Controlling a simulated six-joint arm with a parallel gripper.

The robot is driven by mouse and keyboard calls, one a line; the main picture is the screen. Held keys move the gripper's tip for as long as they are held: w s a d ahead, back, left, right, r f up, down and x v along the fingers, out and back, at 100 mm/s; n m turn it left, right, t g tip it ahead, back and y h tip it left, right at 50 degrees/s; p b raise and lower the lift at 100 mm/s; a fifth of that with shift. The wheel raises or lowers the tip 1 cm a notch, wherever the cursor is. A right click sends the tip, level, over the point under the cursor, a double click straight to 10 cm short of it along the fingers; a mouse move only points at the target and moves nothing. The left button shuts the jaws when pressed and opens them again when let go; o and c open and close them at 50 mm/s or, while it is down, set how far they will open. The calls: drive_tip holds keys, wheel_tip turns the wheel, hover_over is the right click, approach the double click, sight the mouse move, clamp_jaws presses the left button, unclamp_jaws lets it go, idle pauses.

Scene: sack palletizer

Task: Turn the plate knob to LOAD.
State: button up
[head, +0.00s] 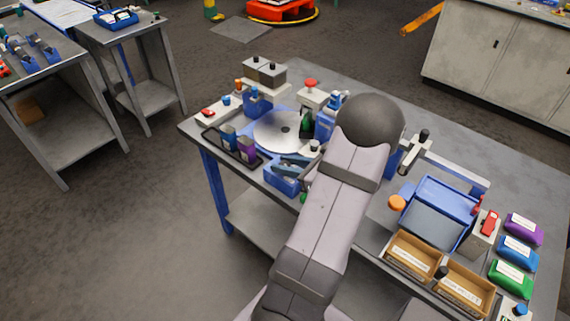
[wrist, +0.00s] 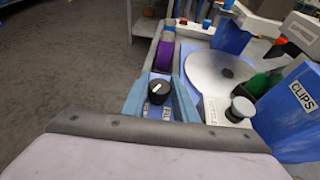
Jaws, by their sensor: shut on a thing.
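The plate knob (wrist: 158,92) is a black round knob with a white pointer mark, seen in the wrist view. It stands upright between the two blue-grey fingers of my gripper (wrist: 160,84), which are shut on its sides. The pointer mark slants between upper right and lower left. Lettering beside the knob is partly covered by the fingers, and I cannot read which word the pointer faces. In the head view my gripper (head: 292,165) is over the blue housing (head: 281,182), and the knob is hidden there.
A round metal plate (wrist: 218,72) lies just beyond the knob. A white arm with a grey-topped knob (wrist: 242,108) stands close right, by a blue CLIPS bin (wrist: 297,108). A tray (head: 238,154) with blue and purple items is at the left. Floor lies left of the bench.

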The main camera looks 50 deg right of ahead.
sight(285, 164)
drive_tip(key=shift+n+y, duration=0.3)
drive_tip(key=n+y, duration=0.2)
drive_tip(key=shift+d+g+y+p, duration=0.1)
drive_tip(key=shift+g+y+p, duration=0.25)
drive_tip(key=shift+g+y, duration=0.05)
drive_tip(key=shift+n+g+y, duration=0.7)
drive_tip(key=shift+n+y, duration=0.7)
drive_tip(key=shift+n, duration=0.2)
drive_tip(key=o, duration=1.1)
drive_tip(key=shift+c, duration=0.2)
drive_tip(key=shift+r, duration=0.1)
wheel_tip(285, 164, up, 10)
drive_tip(key=shift+f+b, duration=0.1)
drive_tip(key=shift+b, duration=0.6)
